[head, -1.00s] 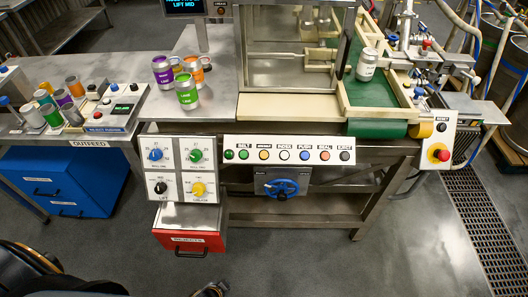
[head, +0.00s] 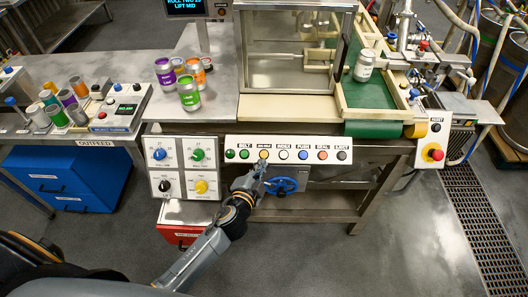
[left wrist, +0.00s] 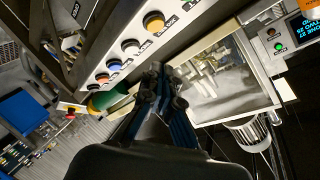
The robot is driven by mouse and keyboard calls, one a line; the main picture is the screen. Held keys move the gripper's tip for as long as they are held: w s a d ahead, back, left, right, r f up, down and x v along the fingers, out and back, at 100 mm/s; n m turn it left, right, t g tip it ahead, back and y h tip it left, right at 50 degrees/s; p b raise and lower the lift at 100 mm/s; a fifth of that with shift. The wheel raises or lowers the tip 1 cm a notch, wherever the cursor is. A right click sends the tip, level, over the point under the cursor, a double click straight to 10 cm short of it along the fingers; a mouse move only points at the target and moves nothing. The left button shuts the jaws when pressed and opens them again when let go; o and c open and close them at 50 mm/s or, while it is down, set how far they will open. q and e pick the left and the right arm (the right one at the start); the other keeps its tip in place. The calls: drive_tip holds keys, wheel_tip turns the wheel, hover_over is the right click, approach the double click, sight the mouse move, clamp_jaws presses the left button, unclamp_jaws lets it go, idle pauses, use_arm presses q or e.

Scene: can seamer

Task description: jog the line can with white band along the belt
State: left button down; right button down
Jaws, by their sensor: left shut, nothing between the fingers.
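The can with the white band (head: 364,66) stands upright on the green belt (head: 368,94), near the belt's left side. The button panel (head: 273,155) on the machine's front carries a yellow button (head: 263,154) between the green and white ones. My left gripper (head: 261,168) is shut and empty, its tips just below the yellow button in the head view. Contact cannot be told. In the left wrist view, the shut fingers (left wrist: 160,74) point toward the panel, and the yellow button (left wrist: 153,22) shows beyond them. My right gripper is not in view.
A blue handwheel (head: 281,185) sits just right of the left gripper. A knob panel (head: 183,168) is to its left. Purple, orange and green cans (head: 189,94) stand on the left table. A red stop button (head: 435,153) is at the right.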

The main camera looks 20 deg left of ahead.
sight(263, 157)
use_arm(q)
drive_tip(key=shift+t, duration=0.5)
drive_tip(key=r, duration=0.4)
drive_tip(key=shift+w+d+r, duration=0.2)
drive_tip(key=shift+w, duration=0.15)
drive_tip(key=shift+f, duration=0.15)
drive_tip(key=w+f+b, duration=0.1)
drive_tip(key=f, duration=0.1)
drive_tip(key=w+f+b, duration=0.2)
drive_tip(key=w+a+f+b, duration=0.1)
drive_tip(key=f+b, duration=0.1)
drive_tip(key=shift+w+a, duration=0.1)
drive_tip(key=shift+w, duration=0.05)
drive_tip(key=shift+w+a+f+b, duration=0.1)
drive_tip(key=shift+w+f+b, duration=0.35)
drive_tip(key=shift+b, duration=0.15)
drive_tip(key=shift+w+a+f+b, duration=0.1)
drive_tip(key=shift+w+f+b, duration=0.1)
drive_tip(key=shift+f+b, duration=0.15)
